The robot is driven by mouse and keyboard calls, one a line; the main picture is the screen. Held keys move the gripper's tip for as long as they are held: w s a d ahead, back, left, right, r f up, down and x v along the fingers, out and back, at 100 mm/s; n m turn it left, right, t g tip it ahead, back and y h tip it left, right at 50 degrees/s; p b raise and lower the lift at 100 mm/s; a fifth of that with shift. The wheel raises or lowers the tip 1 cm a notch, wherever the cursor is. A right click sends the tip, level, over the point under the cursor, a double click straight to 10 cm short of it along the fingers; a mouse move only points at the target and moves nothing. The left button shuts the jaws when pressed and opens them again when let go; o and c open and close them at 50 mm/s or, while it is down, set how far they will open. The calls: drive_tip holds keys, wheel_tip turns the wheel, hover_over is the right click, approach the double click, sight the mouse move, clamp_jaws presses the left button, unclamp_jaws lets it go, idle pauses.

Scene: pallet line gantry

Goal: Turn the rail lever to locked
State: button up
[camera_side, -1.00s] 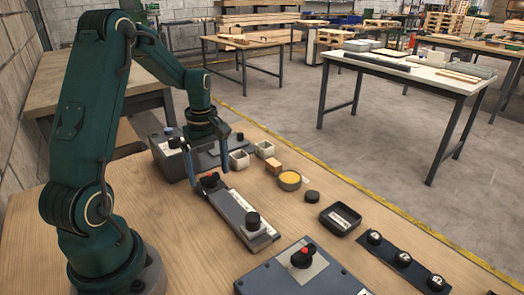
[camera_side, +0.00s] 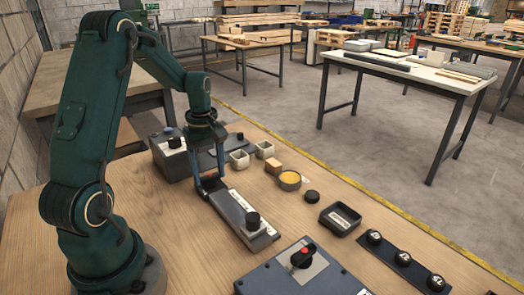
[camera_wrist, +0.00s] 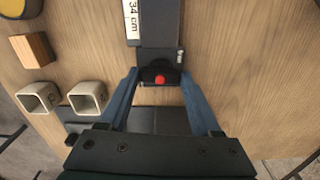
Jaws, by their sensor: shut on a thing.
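The rail (camera_side: 232,212) is a long grey bar with a white label, lying on the wooden table, with a black knob (camera_side: 253,220) near its front end. The rail lever (camera_wrist: 160,77), black with a red dot, is at the rail's far end. My gripper (camera_side: 210,186) is down over that end, its fingers pointing down. In the wrist view my gripper (camera_wrist: 160,82) has one blue finger on each side of the lever and is shut on it. I cannot read a locked mark.
A blue-grey box (camera_side: 270,281) with another red-marked black knob (camera_side: 303,257) stands in front. A grey control box (camera_side: 168,161) is behind the gripper. Two small square cups, a wooden block (camera_side: 273,166), a round yellow-topped tin (camera_side: 289,180) and a black tray (camera_side: 340,220) stand to the right.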

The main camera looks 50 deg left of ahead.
drive_tip(key=m, duration=0.8)
drive_tip(key=shift+m, duration=0.3)
drive_tip(key=m, duration=0.4)
drive_tip(key=shift+m, duration=2.2)
drive_tip(key=o, duration=1.4)
